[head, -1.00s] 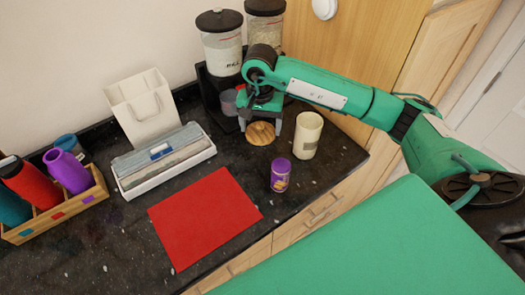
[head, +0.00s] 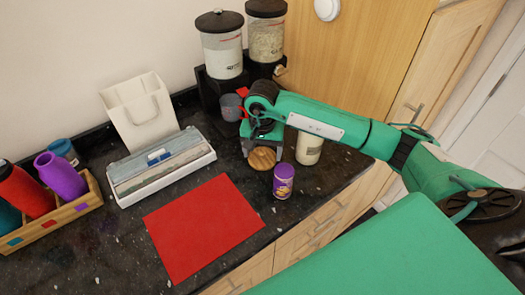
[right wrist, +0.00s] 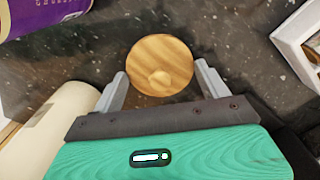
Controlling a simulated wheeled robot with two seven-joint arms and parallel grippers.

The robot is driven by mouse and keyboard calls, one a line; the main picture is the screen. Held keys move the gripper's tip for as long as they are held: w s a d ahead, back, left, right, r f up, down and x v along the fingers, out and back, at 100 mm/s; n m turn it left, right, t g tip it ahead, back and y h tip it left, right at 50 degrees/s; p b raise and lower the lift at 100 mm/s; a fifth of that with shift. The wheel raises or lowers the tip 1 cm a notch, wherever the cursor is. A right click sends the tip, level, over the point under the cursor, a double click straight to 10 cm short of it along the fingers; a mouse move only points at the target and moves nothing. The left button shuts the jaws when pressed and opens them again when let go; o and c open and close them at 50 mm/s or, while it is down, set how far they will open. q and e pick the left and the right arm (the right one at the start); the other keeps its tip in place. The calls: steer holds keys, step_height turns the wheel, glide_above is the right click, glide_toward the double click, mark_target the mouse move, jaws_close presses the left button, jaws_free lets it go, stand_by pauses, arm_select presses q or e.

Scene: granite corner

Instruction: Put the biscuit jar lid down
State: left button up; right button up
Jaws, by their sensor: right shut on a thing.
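The biscuit jar lid (head: 262,160) is a round wooden disc with a small knob, also seen from above in the right wrist view (right wrist: 160,65). My right gripper (head: 263,149) is shut on the lid, with one finger on each side of its rim. In the right wrist view the fingers (right wrist: 161,70) flank the lid. The lid is low over the dark counter; I cannot tell whether it touches. A cream jar (head: 309,150) stands just right of it, partly hidden by my arm. My left gripper is out of view.
A purple tin (head: 283,181) stands close in front of the lid. A red mat (head: 204,226) and a white-edged box (head: 162,168) lie to the left. A grey cup (head: 231,107) and dispensers (head: 222,45) stand behind. Bare counter lies between mat and lid.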

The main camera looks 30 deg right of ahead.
mark_target(262, 151)
steer(key=shift+f, duration=0.2)
steer(key=o, duration=1)
steer(key=shift+r, duration=0.1)
steer(key=shift+r, duration=0.15)
step_height(262, 151, up, 12)
steer(key=b, duration=0.3)
